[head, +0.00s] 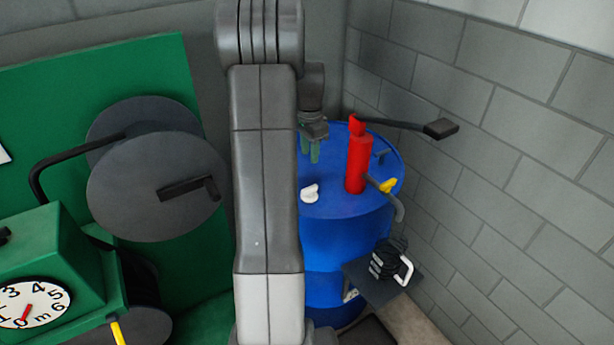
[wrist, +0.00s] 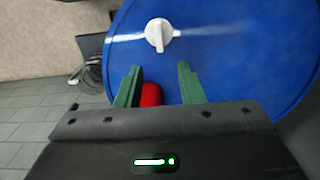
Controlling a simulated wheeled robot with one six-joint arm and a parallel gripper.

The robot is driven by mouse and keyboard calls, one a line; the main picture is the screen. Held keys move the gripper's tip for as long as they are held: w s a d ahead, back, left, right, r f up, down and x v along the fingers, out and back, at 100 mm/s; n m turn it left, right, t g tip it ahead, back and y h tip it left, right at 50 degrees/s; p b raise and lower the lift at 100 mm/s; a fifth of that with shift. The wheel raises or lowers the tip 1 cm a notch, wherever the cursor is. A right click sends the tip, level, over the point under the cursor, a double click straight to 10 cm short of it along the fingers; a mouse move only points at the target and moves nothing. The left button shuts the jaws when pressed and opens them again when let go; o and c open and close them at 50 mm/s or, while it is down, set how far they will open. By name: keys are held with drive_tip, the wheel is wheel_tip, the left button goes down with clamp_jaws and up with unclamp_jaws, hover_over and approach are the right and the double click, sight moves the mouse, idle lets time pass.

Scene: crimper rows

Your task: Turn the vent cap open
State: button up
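The white vent cap (head: 310,193) sits on top of the blue drum (head: 335,206), near its front edge in the head view. In the wrist view the cap (wrist: 158,33) shows a raised grip bar across its round base, beyond my fingertips. My gripper (head: 310,155) is above the far part of the drum top, with its green fingers pointing down. In the wrist view the fingers (wrist: 160,70) are spread apart with nothing held between them. My arm hides part of the drum's left side in the head view.
A red pump cylinder (head: 356,165) with a long dark handle (head: 400,123) and yellow-tipped spout (head: 388,185) stands on the drum right of the cap. Left is a green machine (head: 50,260) with grey discs (head: 157,190). A block wall (head: 500,140) closes the right.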

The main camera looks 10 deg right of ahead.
sight(309, 188)
wheel_tip(309, 188, down, 13)
drive_tip(key=shift+s+r+p, duration=0.1)
drive_tip(key=shift+p, duration=0.95)
clamp_jaws()
